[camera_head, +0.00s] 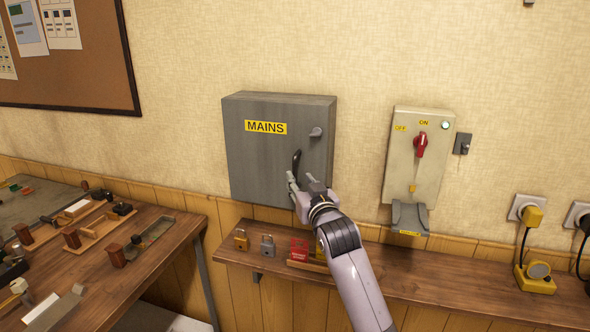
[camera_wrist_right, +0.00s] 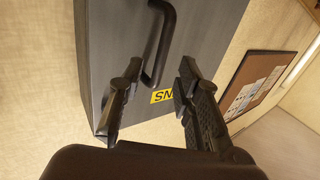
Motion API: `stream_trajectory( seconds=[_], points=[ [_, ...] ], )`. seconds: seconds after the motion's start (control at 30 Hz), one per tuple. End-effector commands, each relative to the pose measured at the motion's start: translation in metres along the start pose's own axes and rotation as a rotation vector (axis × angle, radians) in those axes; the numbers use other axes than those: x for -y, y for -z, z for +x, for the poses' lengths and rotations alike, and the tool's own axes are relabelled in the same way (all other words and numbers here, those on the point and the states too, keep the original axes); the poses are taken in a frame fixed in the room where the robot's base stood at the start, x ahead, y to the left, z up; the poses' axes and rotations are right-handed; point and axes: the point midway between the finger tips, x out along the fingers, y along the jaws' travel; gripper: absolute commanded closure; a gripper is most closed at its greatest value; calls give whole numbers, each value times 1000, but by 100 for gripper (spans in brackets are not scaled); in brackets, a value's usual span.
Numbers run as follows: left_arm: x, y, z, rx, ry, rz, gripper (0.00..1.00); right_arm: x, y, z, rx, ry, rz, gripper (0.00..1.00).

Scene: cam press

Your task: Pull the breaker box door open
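The grey breaker box (camera_head: 255,165), labelled MAINS, is on the wall with its door shut. Its black curved handle (camera_head: 296,163) is on the right part of the door, below a round grey knob (camera_head: 315,132). My right gripper (camera_head: 301,180) is just in front of the door at the handle's lower end. In the right wrist view the gripper (camera_wrist_right: 155,85) is open, its fingers apart on either side of the handle's line. The handle (camera_wrist_right: 160,45) shows beyond the fingertips, and I see no grip on it. My left gripper is not in view.
A switch box (camera_head: 415,160) with a red lever is on the wall to the right. A narrow shelf (camera_head: 450,275) runs below, holding padlocks (camera_head: 267,245) and red tags (camera_head: 299,250). A workbench (camera_head: 150,255) with tools stands at left. The wall between the two boxes is clear.

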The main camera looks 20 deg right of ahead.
Motion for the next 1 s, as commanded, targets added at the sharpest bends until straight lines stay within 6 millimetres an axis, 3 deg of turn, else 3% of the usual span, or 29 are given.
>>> stream_trajectory(
  seconds=[0.2, 0.4, 0.77, 1.0],
  points=[
    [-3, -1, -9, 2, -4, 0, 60, 0, 1, 36, 1, 0, 1, 69],
    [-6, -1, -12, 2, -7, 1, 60, 0, 0, 51, 1, 0, 1, 69],
    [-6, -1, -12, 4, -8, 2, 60, 0, 0, 54, 0, 1, 1, 69],
    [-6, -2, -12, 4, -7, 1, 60, 0, 0, 54, 0, 0, 1, 85]
  ],
)
